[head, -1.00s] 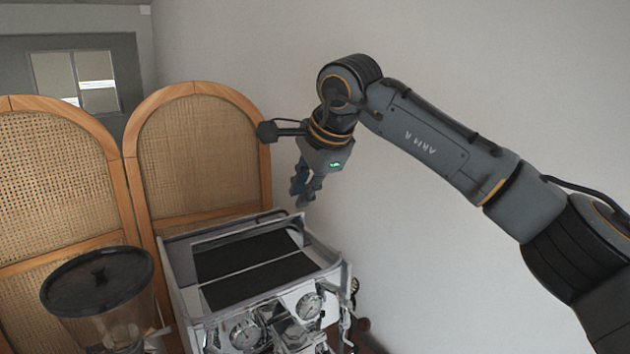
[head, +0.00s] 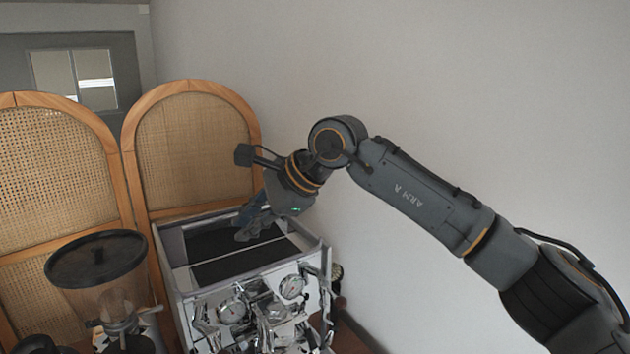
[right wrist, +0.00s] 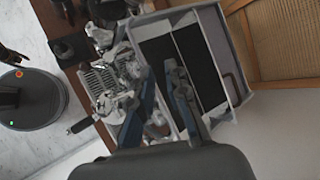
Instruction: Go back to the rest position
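My right gripper (head: 252,226) hangs over the espresso machine's top, near its back. It is dark grey, with its fingers pointing down and to the left. In the right wrist view its two fingers (right wrist: 160,78) stand apart with nothing between them, against the machine's dark top. The espresso machine (head: 258,272) is a silver box with two dark top panels, gauges and chrome fittings on its front. It also shows in the right wrist view (right wrist: 240,72). My left gripper is not in view.
A coffee grinder with a clear hopper (head: 105,285) stands left of the machine. Two rattan screen panels (head: 195,150) stand behind them. A plain wall (head: 450,100) is at the right, with free air between it and the machine.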

